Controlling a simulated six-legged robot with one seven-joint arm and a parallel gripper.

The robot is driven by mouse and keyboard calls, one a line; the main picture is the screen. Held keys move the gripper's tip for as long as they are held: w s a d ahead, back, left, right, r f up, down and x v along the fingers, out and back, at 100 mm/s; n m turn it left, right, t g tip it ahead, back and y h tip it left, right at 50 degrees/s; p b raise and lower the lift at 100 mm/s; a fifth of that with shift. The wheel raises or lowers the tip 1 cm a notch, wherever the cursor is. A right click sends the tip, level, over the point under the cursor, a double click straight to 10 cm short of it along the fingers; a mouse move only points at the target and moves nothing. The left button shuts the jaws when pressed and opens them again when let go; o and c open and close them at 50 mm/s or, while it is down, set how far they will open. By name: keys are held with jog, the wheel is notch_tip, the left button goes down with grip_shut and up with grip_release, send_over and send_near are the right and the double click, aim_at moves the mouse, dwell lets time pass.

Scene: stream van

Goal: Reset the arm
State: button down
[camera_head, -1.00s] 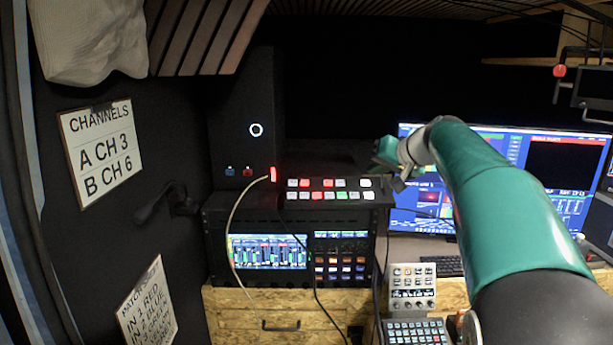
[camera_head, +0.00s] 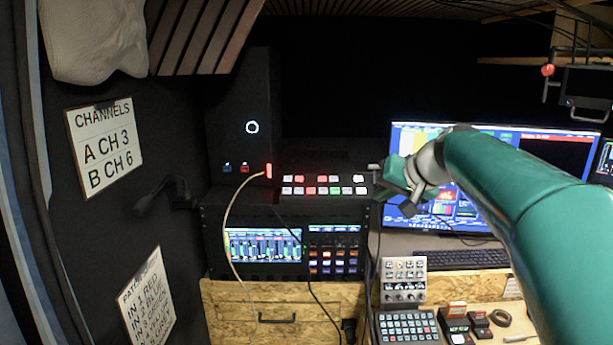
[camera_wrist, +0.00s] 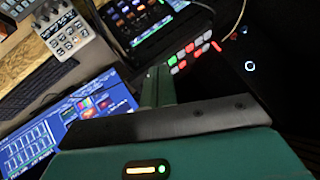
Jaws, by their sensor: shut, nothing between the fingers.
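My arm comes in from the right in the head view, and its green and grey end reaches in front of the left part of the monitor (camera_head: 480,215). My gripper (camera_head: 385,178) is beside the right end of the switcher panel with lit buttons (camera_head: 322,187). I cannot tell from the head view whether it touches the panel. In the wrist view my gripper (camera_wrist: 158,82) shows its fingers together with nothing between them. The switcher panel's buttons (camera_wrist: 190,55) show beyond the fingers.
A rack with a lit screen (camera_head: 262,246) stands under the switcher. A cream cable (camera_head: 228,225) and dark cables hang in front. A button controller (camera_head: 403,280), a keypad (camera_head: 408,327) and a keyboard (camera_head: 468,258) lie on the wooden desk. Signs (camera_head: 103,148) hang on the left wall.

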jog(key=s+f+g+h, duration=0.1)
jog(key=s+f, duration=0.5)
jog(key=s, duration=0.4)
jog(key=s+f+n+g+h, duration=0.1)
jog(key=s+f+h, duration=0.1)
jog(key=s+f, duration=0.4)
jog(key=s+f+g+h, duration=0.1)
jog(key=s+f, duration=0.5)
jog(key=s, duration=0.9)
jog(key=shift+a+h, duration=0.25)
jog(key=shift+h, duration=0.15)
